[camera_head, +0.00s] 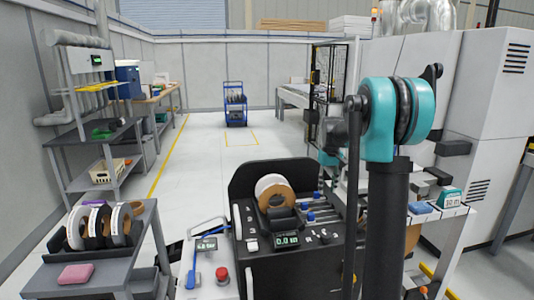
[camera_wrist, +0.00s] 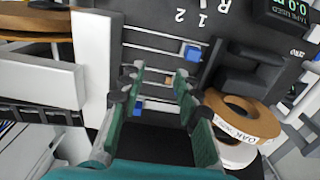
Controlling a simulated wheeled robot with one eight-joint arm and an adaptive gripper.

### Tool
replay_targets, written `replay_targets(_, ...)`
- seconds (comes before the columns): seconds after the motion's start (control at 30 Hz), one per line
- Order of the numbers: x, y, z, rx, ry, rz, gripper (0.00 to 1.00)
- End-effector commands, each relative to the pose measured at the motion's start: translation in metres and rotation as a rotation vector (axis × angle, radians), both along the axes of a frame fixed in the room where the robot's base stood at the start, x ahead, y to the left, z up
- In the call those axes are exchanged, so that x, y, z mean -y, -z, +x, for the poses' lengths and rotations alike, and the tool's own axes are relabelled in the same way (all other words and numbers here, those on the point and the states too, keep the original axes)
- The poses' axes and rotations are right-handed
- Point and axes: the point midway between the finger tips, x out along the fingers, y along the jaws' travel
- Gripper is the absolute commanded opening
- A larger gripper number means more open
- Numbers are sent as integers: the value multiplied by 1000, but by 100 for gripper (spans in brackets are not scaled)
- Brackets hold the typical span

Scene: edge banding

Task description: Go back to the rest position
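My gripper (camera_wrist: 160,78) shows in the wrist view with its two green-padded fingers apart and nothing held between them. It is above the black edge-banding unit (camera_head: 300,268), over rails (camera_wrist: 165,50) with blue blocks (camera_wrist: 192,53). A small tan block (camera_wrist: 167,79) shows beyond the fingertips, apparently on the rails. A brown roll marked OAK (camera_wrist: 262,122) lies right of the fingers, with a white roll (camera_wrist: 238,154) beside it. The rolls also sit on the unit in the head view (camera_head: 280,199). My teal and black arm stands at the right there; my gripper is mostly hidden.
A grey cart (camera_head: 85,277) at lower left holds several rolls (camera_head: 103,225) and a pink block (camera_head: 76,274). A red button (camera_head: 222,274) is at the unit's front left. A large white machine (camera_head: 485,110) stands right. The middle floor (camera_head: 205,165) is clear.

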Motion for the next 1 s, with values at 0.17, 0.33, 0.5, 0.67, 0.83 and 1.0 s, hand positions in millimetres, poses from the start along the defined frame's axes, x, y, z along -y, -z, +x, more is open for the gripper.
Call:
replay_targets(0.17, -4, 3, -17, 18, 10, 0, 33)
replay_targets(0.33, -9, 8, -39, 43, 23, -2, 33)
replay_targets(0.5, -15, 16, -72, 80, 43, -1, 33)
replay_targets(0.67, -24, 31, -121, 132, 69, 2, 33)
replay_targets(0.83, -34, 58, -190, 202, 106, 9, 33)
replay_targets(1.0, -42, 91, -259, 272, 142, 21, 33)
